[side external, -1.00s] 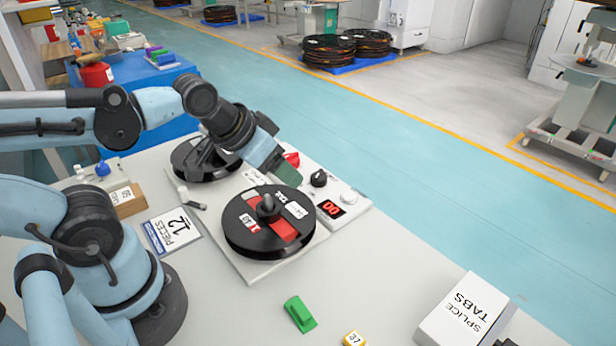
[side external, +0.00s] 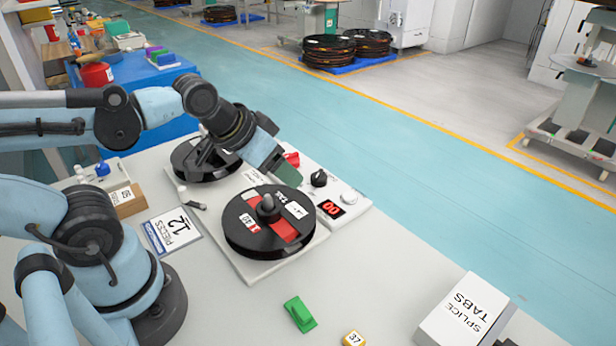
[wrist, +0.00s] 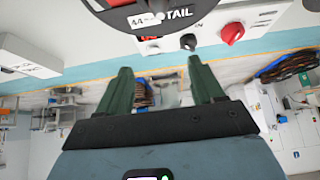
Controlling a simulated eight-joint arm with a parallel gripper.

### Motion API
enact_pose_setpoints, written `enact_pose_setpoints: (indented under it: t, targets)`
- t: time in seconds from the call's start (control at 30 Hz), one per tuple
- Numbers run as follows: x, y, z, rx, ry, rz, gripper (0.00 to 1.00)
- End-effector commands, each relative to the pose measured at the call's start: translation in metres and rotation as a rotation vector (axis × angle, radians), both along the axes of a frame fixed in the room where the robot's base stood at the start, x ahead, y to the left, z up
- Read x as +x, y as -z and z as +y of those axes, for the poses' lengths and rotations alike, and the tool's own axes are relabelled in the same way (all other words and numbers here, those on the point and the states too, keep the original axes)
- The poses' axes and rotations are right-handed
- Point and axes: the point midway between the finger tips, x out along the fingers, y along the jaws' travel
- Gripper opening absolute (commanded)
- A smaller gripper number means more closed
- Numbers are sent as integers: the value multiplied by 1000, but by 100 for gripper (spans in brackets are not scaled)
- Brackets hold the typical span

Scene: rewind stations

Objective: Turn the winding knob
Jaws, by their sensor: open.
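The front black reel (side external: 240,232) lies flat on the light base plate (side external: 253,270), with a red strip and white labels on top. A dark upright knob (side external: 268,206) stands near its middle. My gripper (side external: 286,172) is above and behind this reel, with green fingers apart and nothing between them. In the wrist view my gripper (wrist: 160,66) is open, and the reel (wrist: 182,22) shows at the top edge; its knob is out of frame. A small black knob (side external: 319,178) sits on the panel, also in the wrist view (wrist: 188,41).
A second black reel (side external: 190,162) is behind, partly hidden by my arm. A red part (side external: 292,159), a red display (side external: 331,209) and a white button (side external: 350,198) are close by.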

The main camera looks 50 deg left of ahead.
Motion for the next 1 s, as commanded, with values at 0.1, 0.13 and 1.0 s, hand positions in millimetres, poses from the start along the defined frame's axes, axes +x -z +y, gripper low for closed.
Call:
enact_pose_setpoints:
  t: [0.1, 0.13, 1.0]
  targets:
    - [0, 0, 0, 0, 0, 0, 67]
    - [0, 0, 0, 0, 0, 0, 69]
    - [108, -32, 105, -20, -166, 443, 77]
